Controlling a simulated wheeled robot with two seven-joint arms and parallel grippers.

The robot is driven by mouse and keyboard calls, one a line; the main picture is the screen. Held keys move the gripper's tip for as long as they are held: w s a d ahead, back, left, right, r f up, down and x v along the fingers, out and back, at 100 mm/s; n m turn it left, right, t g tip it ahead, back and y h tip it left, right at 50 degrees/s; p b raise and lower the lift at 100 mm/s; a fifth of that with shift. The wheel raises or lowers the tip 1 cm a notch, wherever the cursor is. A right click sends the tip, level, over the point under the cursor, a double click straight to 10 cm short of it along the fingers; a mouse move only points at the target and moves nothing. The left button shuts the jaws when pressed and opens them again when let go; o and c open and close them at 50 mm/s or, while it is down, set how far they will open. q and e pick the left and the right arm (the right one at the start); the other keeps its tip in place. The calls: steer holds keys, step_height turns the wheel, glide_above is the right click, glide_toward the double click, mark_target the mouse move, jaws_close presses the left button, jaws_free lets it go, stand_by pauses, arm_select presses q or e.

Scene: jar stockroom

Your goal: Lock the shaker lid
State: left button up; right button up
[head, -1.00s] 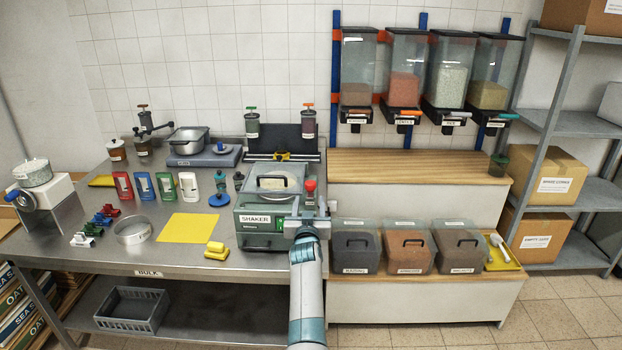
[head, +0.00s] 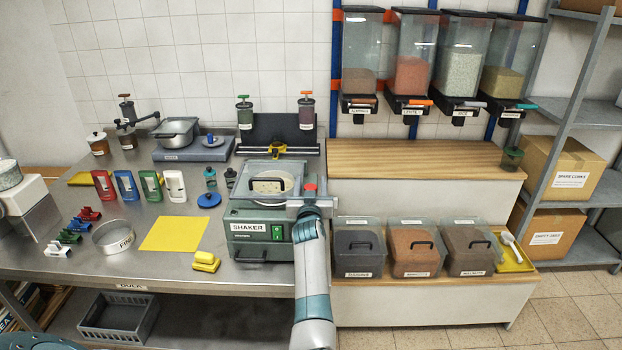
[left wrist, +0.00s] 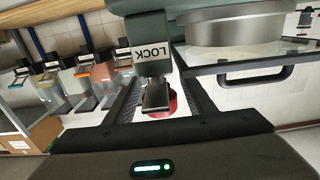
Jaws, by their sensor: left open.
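The shaker (head: 245,249) is a green-grey box on the steel bench, with a green switch on its front. Its clear lid (head: 285,171) lies over a round pan and has a black handle. A red knob (head: 310,188) stands at its right side. My left gripper (head: 309,206) is at that side, partly hidden by its own arm. In the left wrist view, my open left gripper (left wrist: 160,95) has a metal lever (left wrist: 156,95) between its fingers, below the LOCK label (left wrist: 151,53). The red knob (left wrist: 166,104) shows behind the lever. Contact cannot be told. My right gripper is not in view.
A yellow block (head: 205,262) and a yellow mat (head: 174,234) lie left of the shaker. The wooden shelf (head: 420,165) is mostly clear.

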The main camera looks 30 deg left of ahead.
arm_select(q)
steer(key=shift+w+a, duration=0.1)
steer(key=shift+w, duration=0.15)
steer(key=shift+s+r, duration=0.1)
steer(key=shift+r, duration=0.1)
steer(key=c, duration=1.1)
